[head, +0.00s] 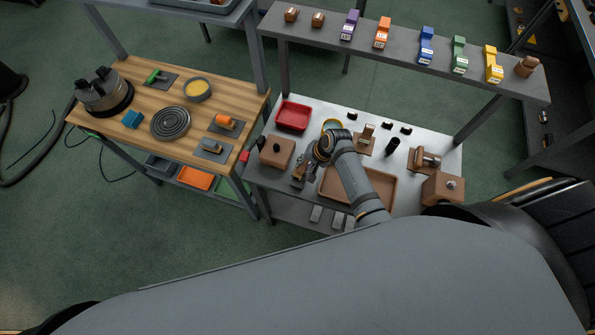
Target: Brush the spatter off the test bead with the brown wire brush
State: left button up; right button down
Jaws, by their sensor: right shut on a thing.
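My right gripper (304,174) reaches in over the white-topped table, between the brown box with a dark knob and the left end of the brown tray. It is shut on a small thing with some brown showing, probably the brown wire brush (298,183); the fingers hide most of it. I cannot clearly make out the test bead; the right arm covers part of the tray area. My left gripper is not in view.
The brown box (277,152) stands close left of the gripper, and the brown tray (378,188) lies right, under my arm. A red tray (293,117) sits behind. A wooden bench (140,147) with several items stands left. A grey shelf (400,57) with coloured blocks runs above.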

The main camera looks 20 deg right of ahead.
jog(key=shift+w+d+b, duration=0.3)
jog(key=shift+w+d, duration=0.45)
jog(key=shift+w, duration=0.25)
jog(key=shift+s, duration=0.1)
jog(key=shift+s+a+f+p, duration=0.15)
jog(key=shift+s+a+p, duration=0.4)
jog(key=shift+s, duration=0.3)
jog(key=shift+a, duration=0.1)
jog(key=shift+s+a, duration=0.7)
jog(key=shift+s, duration=0.2)
jog(key=shift+s+a, duration=0.65)
jog(key=shift+s, duration=0.2)
